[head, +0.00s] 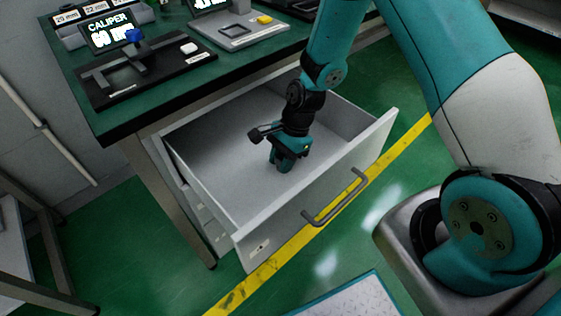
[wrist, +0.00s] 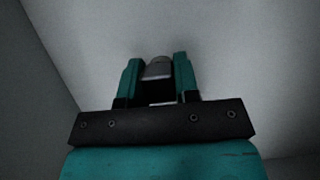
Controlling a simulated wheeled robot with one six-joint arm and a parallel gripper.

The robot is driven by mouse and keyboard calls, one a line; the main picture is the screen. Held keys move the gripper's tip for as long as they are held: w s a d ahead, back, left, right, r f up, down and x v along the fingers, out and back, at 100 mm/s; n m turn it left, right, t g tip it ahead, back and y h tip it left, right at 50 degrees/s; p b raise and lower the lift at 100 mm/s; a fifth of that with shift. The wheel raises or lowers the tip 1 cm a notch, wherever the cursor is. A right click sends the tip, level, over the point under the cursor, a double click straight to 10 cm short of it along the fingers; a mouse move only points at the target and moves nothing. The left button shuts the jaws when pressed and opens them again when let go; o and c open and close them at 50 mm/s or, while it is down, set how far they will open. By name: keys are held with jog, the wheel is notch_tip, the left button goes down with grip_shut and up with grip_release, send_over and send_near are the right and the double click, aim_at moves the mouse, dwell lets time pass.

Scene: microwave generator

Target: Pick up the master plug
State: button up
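The drawer (head: 215,190) is pulled open below the bench, and my gripper (head: 286,166) points down inside it, near the drawer floor. In the wrist view my gripper (wrist: 158,72) shows two teal fingers with a small grey rounded piece (wrist: 158,69) between their tips. This piece looks like the master plug. It fills the gap and appears to touch both fingers, so the gripper looks shut on it. In the head view the plug is hidden by my gripper.
The drawer's front panel (head: 325,190) with its handle (head: 336,198) and its side walls surround my gripper. On the green bench stand a caliper station (head: 135,65) and a grey device with a yellow block (head: 240,32). The rest of the drawer floor looks empty.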

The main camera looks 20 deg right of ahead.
aim_at(282, 156)
grip_shut()
notch_tip(282, 156, up, 20)
jog(key=p, duration=0.4)
jog(key=w+d+f+n+g+h, duration=0.2)
jog(key=d+f+n+g+h, duration=0.3)
jog(key=d+n, duration=0.7)
jog(key=s+a+r+n+t+p, duration=0.1)
jog(key=p, duration=0.5)
jog(key=s+a+r+n+t+p, duration=0.1)
jog(key=p, duration=0.5)
jog(key=shift+s+r+y, duration=0.15)
jog(key=shift+s+y, duration=0.1)
jog(key=shift+y, duration=0.05)
